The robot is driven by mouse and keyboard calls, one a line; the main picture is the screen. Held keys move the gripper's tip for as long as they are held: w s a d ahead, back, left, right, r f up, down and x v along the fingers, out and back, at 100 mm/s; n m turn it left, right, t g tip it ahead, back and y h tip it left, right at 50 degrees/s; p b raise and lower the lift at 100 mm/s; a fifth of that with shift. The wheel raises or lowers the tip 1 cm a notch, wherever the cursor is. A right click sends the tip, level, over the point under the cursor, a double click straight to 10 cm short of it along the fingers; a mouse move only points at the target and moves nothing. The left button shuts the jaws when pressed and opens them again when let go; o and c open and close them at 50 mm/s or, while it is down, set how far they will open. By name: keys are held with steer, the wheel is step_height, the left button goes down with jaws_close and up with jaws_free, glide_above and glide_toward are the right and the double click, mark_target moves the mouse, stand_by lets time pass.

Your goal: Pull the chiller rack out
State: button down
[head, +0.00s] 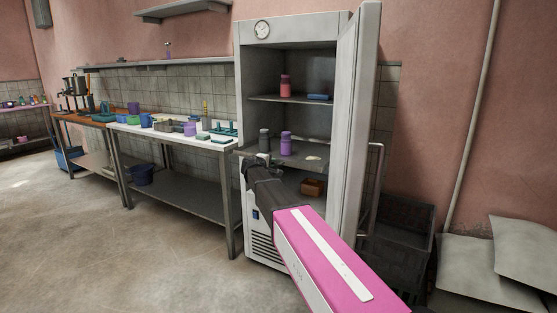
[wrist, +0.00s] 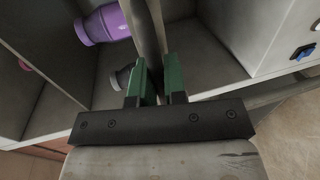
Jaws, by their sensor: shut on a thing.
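The chiller (head: 242,80) stands upright against the wall with its door open to the right. Its middle rack (head: 302,163) carries a grey bottle (head: 264,141) and a purple bottle (head: 286,144). My gripper (head: 262,158) is at the front left of this rack, low in the opening. In the wrist view the green fingers of my gripper (wrist: 156,82) are shut on the rack's front edge (wrist: 149,40), one finger on each side. The purple bottle (wrist: 101,25) and the grey bottle (wrist: 122,77) stand close by. My arm hides part of the chiller's lower front.
The open door (head: 358,130) bounds the right side. An upper shelf (head: 270,98) holds a red bottle (head: 286,85) and a blue box (head: 319,97). A brown box (head: 312,187) sits below. A cluttered worktable (head: 190,140) stands left; the floor (head: 110,255) before it is clear.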

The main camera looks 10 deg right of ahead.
steer(key=f+v, duration=0.2)
steer(key=v, duration=0.9)
steer(key=shift+s+a+f, duration=0.2)
steer(key=shift+s+a, duration=0.1)
steer(key=shift+s, duration=0.15)
steer(key=c, duration=1.2)
jaws_free()
steer(key=v, duration=1.1)
